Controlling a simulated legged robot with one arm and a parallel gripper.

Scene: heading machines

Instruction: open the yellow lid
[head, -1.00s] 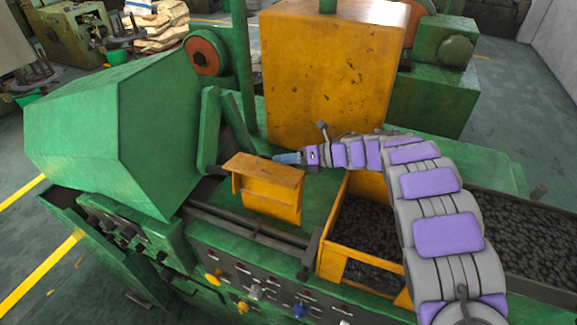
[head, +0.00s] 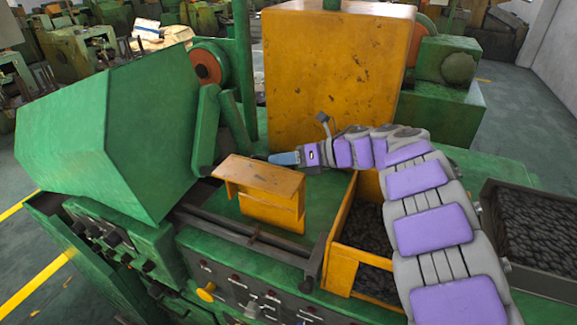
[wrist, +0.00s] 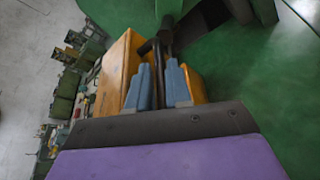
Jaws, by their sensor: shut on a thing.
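The yellow lid (head: 258,178) is the flat top of a small yellow box (head: 270,210) on the green machine, and it looks closed or nearly so. My gripper (head: 272,159) reaches in from the right to the lid's back edge. In the wrist view its two blue fingers (wrist: 163,85) stand a little apart, with a dark rod visible between or beyond them. A yellow surface (wrist: 194,84) shows close behind the right finger.
A large yellow cabinet (head: 335,75) stands behind my gripper. A green sloped hood (head: 70,130) is left of the lid. An open yellow bin (head: 343,268) with dark small parts lies under my arm. A dark lever (head: 323,120) stands near my wrist.

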